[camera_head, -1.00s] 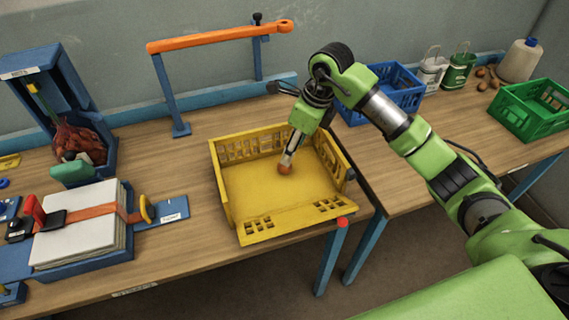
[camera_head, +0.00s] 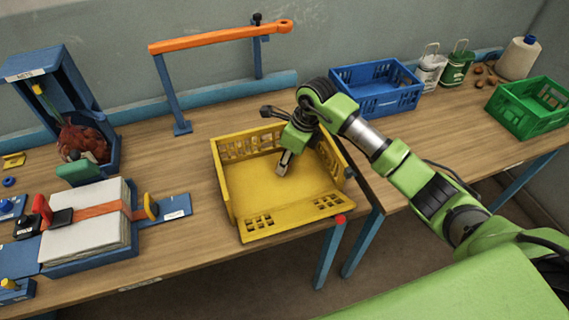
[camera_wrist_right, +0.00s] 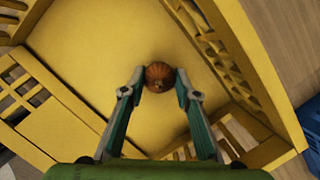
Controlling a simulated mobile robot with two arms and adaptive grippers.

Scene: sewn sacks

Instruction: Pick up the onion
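A small brown onion (camera_wrist_right: 159,76) lies on the floor of the yellow crate in the right wrist view. My right gripper (camera_wrist_right: 160,82) reaches down with one finger on each side of the onion. The fingers look open, with at most a slim gap to the onion on each side; contact is hard to judge. In the head view my right gripper (camera_head: 284,165) is low inside the yellow crate (camera_head: 243,205) and hides the onion. My left gripper is in neither view.
The crate's walls stand close around my right gripper. A blue crate (camera_head: 378,92), a green crate (camera_head: 530,108) and several small brown items (camera_head: 483,75) are on the right. An orange-topped frame (camera_head: 220,36) stands behind. A stack of white sheets (camera_head: 90,230) lies left.

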